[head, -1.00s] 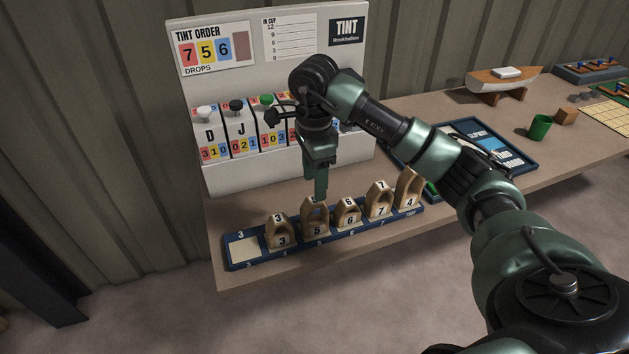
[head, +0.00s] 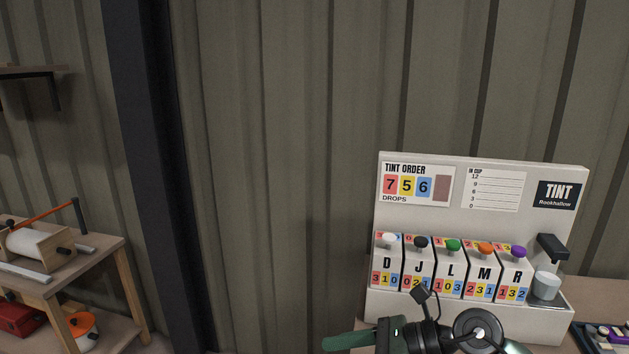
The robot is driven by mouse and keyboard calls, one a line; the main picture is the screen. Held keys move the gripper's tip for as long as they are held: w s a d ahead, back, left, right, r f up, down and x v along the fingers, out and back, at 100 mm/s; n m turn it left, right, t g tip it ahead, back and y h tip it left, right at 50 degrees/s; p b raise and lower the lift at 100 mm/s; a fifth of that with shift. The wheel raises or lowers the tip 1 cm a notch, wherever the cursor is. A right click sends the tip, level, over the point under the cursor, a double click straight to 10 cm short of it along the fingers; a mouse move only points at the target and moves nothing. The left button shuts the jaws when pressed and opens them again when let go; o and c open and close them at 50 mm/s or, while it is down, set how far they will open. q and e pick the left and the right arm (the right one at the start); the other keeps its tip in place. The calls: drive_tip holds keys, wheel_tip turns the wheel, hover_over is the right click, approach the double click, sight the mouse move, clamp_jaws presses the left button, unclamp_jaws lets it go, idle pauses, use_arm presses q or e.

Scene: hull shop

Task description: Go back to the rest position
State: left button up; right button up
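My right gripper (head: 345,341) shows at the bottom edge, in front of the lower part of the white tint stand (head: 395,302). Its green fingers point left and are seen from the side as one shape, so I cannot tell whether they are open or shut. Nothing can be made out between them. The dark wrist of my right arm shows beside them, and the rest of that arm is cut off by the frame. My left gripper is not in view.
The tint stand has several lettered dispensers with coloured knobs, and a pale cup (head: 547,286) at its right. A wooden bench (head: 100,250) with a roller stands at far left. A dark post (head: 150,150) is between them, against the wall (head: 270,150).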

wheel_tip(320, 180, up, 11)
drive_tip(key=w+m+t+y, duration=0.1)
drive_tip(key=m+t+y, duration=0.4)
drive_tip(key=m+t, duration=0.6)
drive_tip(key=w+d+f+m+t+h, duration=0.1)
drive_tip(key=w+d+m+t+h, duration=0.2)
drive_tip(key=d+m+t+h, duration=0.75)
drive_tip(key=s+d+f+m+g+h, duration=0.2)
drive_tip(key=d+f+m+g+h, duration=0.15)
drive_tip(key=f+m, duration=0.45)
drive_tip(key=s+d+f+m+g+h, duration=0.1)
drive_tip(key=d+f+m+g+h, duration=0.35)
drive_tip(key=m, duration=0.55)
drive_tip(key=s+f+m+g+h, duration=0.1)
drive_tip(key=s+f+m+g, duration=0.5)
drive_tip(key=s+f, duration=0.65)
drive_tip(key=s+a+f+m+g+y, duration=0.1)
drive_tip(key=s+f+g, duration=0.25)
drive_tip(key=s, duration=0.25)
drive_tip(key=s+a+f+m+g, duration=0.1)
drive_tip(key=s+f+g, duration=0.25)
drive_tip(key=s, duration=0.35)
wheel_tip(320, 180, down, 27)
drive_tip(key=s+d+f+g, duration=0.2)
drive_tip(key=s+d+f, duration=0.1)
drive_tip(key=s+f, duration=1.2)
drive_tip(key=shift+s+d+f, duration=0.2)
drive_tip(key=shift+s+f, duration=0.15)
drive_tip(key=shift+s, duration=0.9)
